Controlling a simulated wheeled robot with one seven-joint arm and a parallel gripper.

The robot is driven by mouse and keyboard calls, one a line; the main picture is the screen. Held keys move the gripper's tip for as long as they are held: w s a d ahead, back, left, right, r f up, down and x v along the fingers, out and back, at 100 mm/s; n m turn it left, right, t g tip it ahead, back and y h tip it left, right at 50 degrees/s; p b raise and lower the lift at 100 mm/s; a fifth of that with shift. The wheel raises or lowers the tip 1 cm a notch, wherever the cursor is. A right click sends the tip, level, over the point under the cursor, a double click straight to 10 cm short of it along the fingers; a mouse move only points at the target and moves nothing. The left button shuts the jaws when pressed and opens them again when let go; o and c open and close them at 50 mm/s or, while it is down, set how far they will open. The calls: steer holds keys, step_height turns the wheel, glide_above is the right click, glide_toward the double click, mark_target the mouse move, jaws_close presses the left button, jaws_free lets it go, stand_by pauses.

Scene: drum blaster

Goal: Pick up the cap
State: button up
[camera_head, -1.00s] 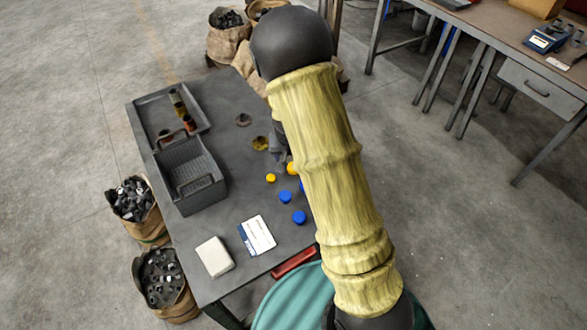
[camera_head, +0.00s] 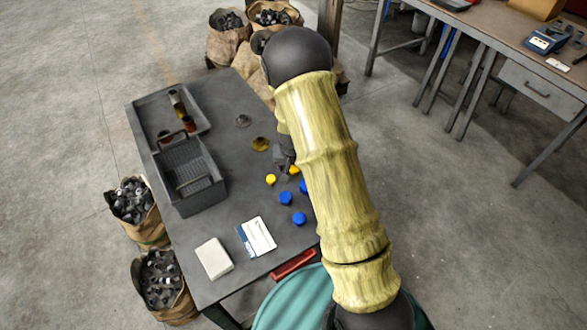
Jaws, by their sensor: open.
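Several small caps lie on the grey table. A yellow cap (camera_head: 270,179) lies near the table's middle, and a second yellow-orange cap (camera_head: 294,170) lies to its right, partly hidden by my gripper. Blue caps lie nearer: one blue cap (camera_head: 285,198), another blue cap (camera_head: 299,218), and a third blue cap (camera_head: 303,186) partly hidden by my arm. My dark gripper (camera_head: 287,166) is open, low beside the second yellow cap. Its fingertips are small and partly hidden by my arm, so I cannot tell whether they touch that cap. Which cap the task means is not clear.
A grey tray (camera_head: 143,108) with small containers and a dark basket (camera_head: 190,206) stand at the table's left. A white-and-blue card (camera_head: 258,236) and a white block (camera_head: 214,258) lie near the front. Two small round pieces lie behind the caps. Sacks surround the table.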

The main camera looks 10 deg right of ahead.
mark_target(294, 168)
stand_by(0.4)
steer(key=c, duration=1.1)
steer(key=shift+o, duration=0.2)
steer(key=shift+r, duration=0.1)
step_height(294, 168, up, 10)
steer(key=p, duration=0.1)
steer(key=s+r+n+p, duration=0.2)
steer(key=s+p, duration=0.4)
steer(key=p, duration=0.6)
steer(key=shift+n+y, duration=0.4)
steer(key=shift+n, duration=0.2)
